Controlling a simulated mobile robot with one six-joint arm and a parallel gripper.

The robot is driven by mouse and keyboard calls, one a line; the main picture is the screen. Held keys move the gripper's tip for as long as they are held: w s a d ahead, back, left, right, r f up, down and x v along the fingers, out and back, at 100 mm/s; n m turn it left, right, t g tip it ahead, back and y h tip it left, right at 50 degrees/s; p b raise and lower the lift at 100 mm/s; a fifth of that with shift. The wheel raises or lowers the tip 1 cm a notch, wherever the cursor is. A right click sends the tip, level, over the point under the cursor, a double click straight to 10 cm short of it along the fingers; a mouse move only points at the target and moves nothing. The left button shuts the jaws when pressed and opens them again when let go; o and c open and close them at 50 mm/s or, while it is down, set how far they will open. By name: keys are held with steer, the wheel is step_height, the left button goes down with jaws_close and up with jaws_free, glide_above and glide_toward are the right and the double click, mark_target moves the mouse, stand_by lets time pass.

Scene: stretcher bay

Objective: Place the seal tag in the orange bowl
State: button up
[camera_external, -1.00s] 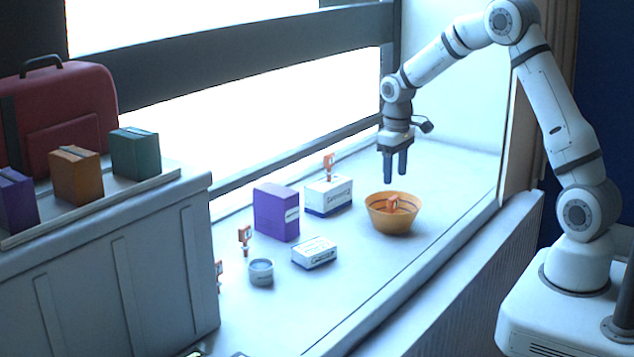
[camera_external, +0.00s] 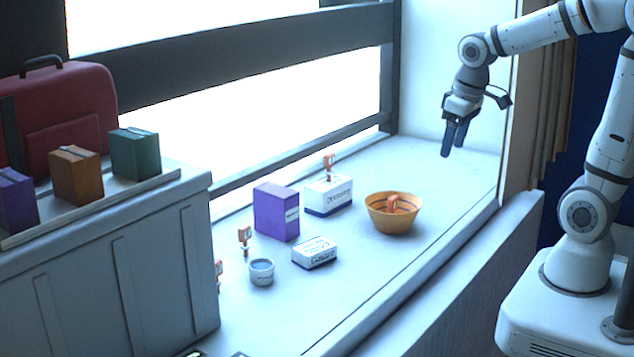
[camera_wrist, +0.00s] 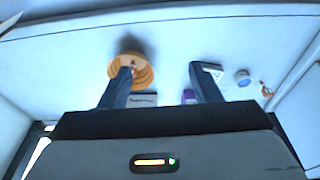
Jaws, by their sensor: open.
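The orange bowl (camera_external: 376,221) stands on the white ledge, right of the boxes. A small orange tag, which looks like the seal tag (camera_external: 393,203), lies inside the bowl, its top showing above the near rim. My gripper (camera_external: 451,152) is open and empty, raised above and to the right of the bowl, clear of it. In the wrist view the open fingers of my gripper (camera_wrist: 163,75) spread apart, with the bowl (camera_wrist: 146,76) partly hidden behind the left finger. Similar orange tags stand on the ledge (camera_external: 244,237) and at the white-and-blue box (camera_external: 328,167).
A purple box (camera_external: 271,212), the white-and-blue box (camera_external: 322,197), a low white box (camera_external: 314,254) and a small grey cup (camera_external: 261,273) stand left of the bowl. A grey cabinet (camera_external: 110,275) bears several boxes and a red case (camera_external: 85,105). The ledge right of the bowl is clear.

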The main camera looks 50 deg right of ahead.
steer(key=s+a, duration=0.2)
steer(key=s, duration=0.6)
steer(key=shift+s+f+t, duration=0.15)
steer(key=shift+s+t, duration=0.1)
steer(key=shift+t, duration=0.15)
